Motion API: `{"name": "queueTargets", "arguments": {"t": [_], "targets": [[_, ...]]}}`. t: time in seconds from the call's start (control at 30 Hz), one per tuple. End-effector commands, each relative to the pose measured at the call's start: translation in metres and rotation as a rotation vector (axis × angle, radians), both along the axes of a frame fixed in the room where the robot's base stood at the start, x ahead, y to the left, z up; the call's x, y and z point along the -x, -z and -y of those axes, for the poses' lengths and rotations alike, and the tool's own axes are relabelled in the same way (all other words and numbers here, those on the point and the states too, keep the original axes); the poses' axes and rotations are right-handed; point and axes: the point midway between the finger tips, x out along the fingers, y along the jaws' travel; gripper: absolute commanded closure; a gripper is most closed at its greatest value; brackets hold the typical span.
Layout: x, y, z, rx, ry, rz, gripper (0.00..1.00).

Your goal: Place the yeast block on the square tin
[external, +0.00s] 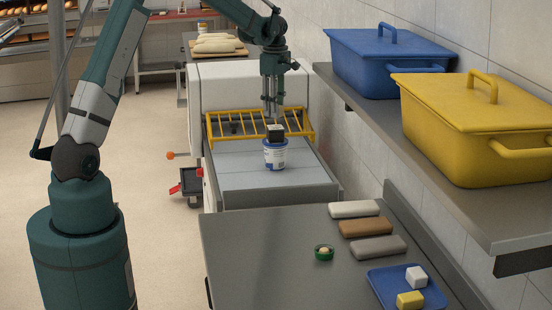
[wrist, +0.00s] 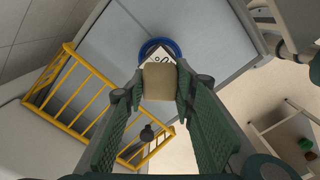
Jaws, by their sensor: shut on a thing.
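A pale beige block, which looks like the yeast block (wrist: 159,80), is between my gripper's fingers. My gripper (external: 274,115) is shut on it, pointing down over the conveyor-like grey top. I cannot tell whether block and tin touch.
A yellow rack (external: 228,126) stands behind the tub. A wall shelf (external: 440,190) at right holds blue and yellow bins.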

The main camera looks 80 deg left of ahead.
Motion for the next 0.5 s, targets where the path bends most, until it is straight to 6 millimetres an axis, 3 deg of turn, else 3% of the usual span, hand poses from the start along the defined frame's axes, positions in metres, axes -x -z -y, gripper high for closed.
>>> {"name": "queueTargets", "arguments": {"t": [0.27,0.5], "targets": [[0.000,0.001,0.000,0.000,0.000,0.000,0.86],[0.000,0.023,0.000,0.000,0.000,0.000,0.86]]}}
